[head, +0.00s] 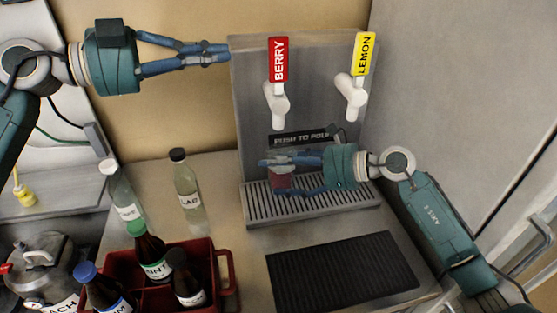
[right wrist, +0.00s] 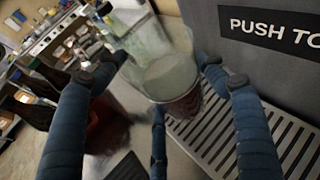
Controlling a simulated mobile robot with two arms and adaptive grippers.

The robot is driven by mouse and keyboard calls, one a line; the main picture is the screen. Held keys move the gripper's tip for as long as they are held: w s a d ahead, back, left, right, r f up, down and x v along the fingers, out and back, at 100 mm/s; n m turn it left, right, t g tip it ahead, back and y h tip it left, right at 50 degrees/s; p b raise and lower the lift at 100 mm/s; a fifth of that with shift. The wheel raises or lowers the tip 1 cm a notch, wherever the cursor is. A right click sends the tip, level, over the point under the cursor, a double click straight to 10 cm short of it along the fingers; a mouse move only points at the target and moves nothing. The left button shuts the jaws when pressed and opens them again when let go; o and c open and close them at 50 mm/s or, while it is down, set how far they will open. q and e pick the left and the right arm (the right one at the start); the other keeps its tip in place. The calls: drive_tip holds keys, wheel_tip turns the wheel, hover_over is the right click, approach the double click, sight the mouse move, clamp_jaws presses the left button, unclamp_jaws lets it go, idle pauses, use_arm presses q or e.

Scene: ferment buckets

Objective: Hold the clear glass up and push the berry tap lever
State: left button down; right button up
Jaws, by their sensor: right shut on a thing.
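The clear glass (head: 283,179) is under the berry tap (head: 279,100), above the drip tray, with dark red in its lower part. My right gripper (head: 270,176) is shut around the glass, and its fingers partly hide it. In the right wrist view the glass (right wrist: 172,78) stands between the fingers, its rim facing the camera. The berry tap has a red BERRY handle (head: 278,59) and a white body. My left gripper (head: 228,53) is at the left of the handle, with its fingers together, empty and apart from the tap.
A lemon tap (head: 352,90) with a yellow handle is right of the berry tap. The slotted drip tray (head: 335,206) is below. A black mat (head: 340,275) lies in front. A red crate (head: 222,262) of bottles and a clear bottle (head: 187,190) stand left.

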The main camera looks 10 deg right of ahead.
drive_tip(key=s, duration=1.2)
idle(0.6)
